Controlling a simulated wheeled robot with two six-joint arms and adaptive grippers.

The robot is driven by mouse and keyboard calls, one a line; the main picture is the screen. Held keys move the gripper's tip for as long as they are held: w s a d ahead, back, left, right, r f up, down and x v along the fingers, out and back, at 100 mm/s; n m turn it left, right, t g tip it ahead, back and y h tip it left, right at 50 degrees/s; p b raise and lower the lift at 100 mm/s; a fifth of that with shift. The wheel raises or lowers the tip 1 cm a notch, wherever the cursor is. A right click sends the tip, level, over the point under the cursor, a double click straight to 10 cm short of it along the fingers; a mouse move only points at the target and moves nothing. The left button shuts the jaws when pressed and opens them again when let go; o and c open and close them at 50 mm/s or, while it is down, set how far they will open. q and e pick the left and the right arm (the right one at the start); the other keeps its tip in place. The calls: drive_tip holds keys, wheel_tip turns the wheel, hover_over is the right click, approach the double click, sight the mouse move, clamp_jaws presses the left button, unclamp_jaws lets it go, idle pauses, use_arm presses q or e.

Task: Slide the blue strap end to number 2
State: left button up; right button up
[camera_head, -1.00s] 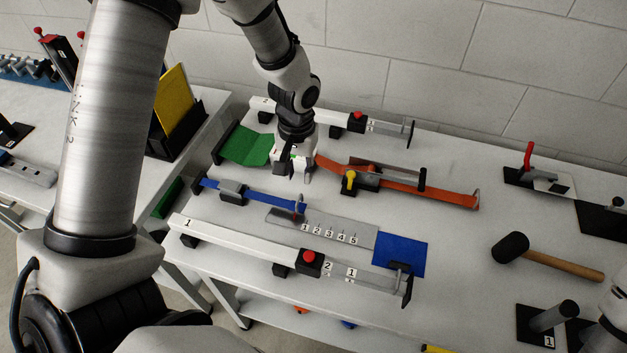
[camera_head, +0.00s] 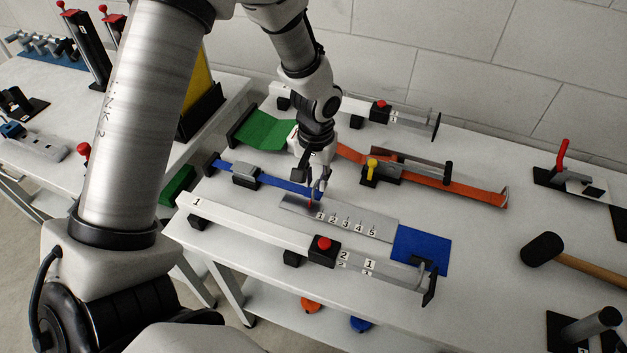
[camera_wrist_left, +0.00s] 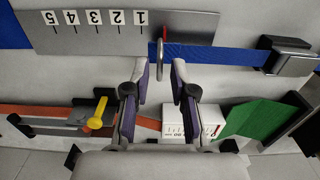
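The blue strap (camera_head: 274,181) runs from a grey buckle block (camera_head: 245,174) to a metal scale plate (camera_head: 373,226) marked 1 to 5. Its end carries a metal loop (camera_wrist_left: 160,58) and a small red pointer (camera_wrist_left: 165,39). In the left wrist view the pointer lies just outside number 1 (camera_wrist_left: 141,18), on the side away from 2 (camera_wrist_left: 118,18). My left gripper (camera_head: 318,187) points down over the strap end. In the left wrist view its two fingers (camera_wrist_left: 159,68) are apart, with the loop just ahead of the gap between them. My right gripper is out of view.
An orange strap with a yellow knob (camera_head: 372,165) and a green strap (camera_head: 266,133) lie behind. A white bar with a red knob (camera_head: 323,243) runs in front. A blue plate (camera_head: 421,249) lies right of the scale, and a mallet (camera_head: 543,249) lies farther right.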

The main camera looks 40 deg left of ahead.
use_arm(q)
clamp_jaws()
drive_tip(key=shift+w+d+r+p, duration=0.15)
drive_tip(key=shift+d+p, duration=0.15)
drive_tip(key=shift+p, duration=0.2)
drive_tip(key=d+p, duration=0.2)
drive_tip(key=d, duration=0.1)
drive_tip(key=shift+w+p, duration=0.3)
drive_tip(key=shift+p, duration=0.1)
drive_tip(key=shift+w+d+f+p, duration=0.1)
drive_tip(key=shift+w+d+p, duration=0.1)
drive_tip(key=shift+d, duration=0.4)
drive_tip(key=shift+w+d+f+p, duration=0.1)
drive_tip(key=shift+d+p, duration=0.05)
drive_tip(key=shift+d, duration=0.4)
drive_tip(key=o, duration=0.9)
unclamp_jaws()
wheel_tip(320, 180, up, 12)
